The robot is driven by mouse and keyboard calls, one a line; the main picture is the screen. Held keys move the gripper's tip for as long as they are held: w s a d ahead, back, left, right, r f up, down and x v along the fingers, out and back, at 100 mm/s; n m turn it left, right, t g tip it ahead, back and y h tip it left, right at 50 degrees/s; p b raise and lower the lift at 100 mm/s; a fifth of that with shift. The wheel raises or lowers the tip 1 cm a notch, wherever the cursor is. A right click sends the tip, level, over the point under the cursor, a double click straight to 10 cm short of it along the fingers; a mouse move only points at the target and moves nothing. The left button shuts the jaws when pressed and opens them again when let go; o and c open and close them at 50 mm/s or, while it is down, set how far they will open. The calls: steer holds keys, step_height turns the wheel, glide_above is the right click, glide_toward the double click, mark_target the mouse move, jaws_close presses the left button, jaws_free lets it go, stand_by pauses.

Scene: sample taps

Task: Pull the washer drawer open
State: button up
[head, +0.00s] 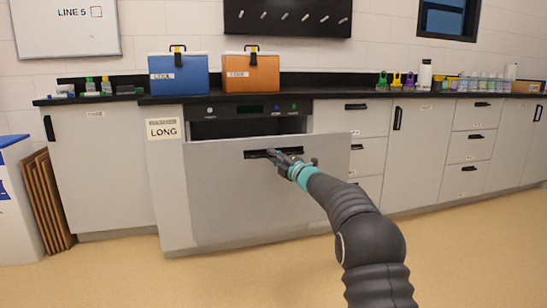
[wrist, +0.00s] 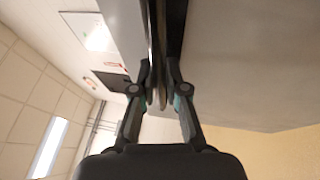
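The washer drawer (head: 235,200) is a wide grey front panel in the lower middle of the head view. It stands out from the cabinet line, with a dark gap behind its top edge, so it is at least partly open. Its black handle (head: 258,154) is a bar near the top of the panel. My gripper (head: 279,158) is at the handle's right part. In the wrist view my gripper (wrist: 158,92) has its fingers closed in on the dark handle bar (wrist: 158,45). The contact faces are partly hidden.
Above the drawer is a dark control panel (head: 245,110). A blue box (head: 178,75) and an orange box (head: 250,74) stand on the black counter. Drawers and cabinets (head: 415,150) run to the right. The floor (head: 220,285) in front is clear.

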steer(key=o, duration=0.3)
steer(key=shift+a, duration=0.1)
steer(key=shift+d, duration=0.2)
steer(key=v, duration=1.2)
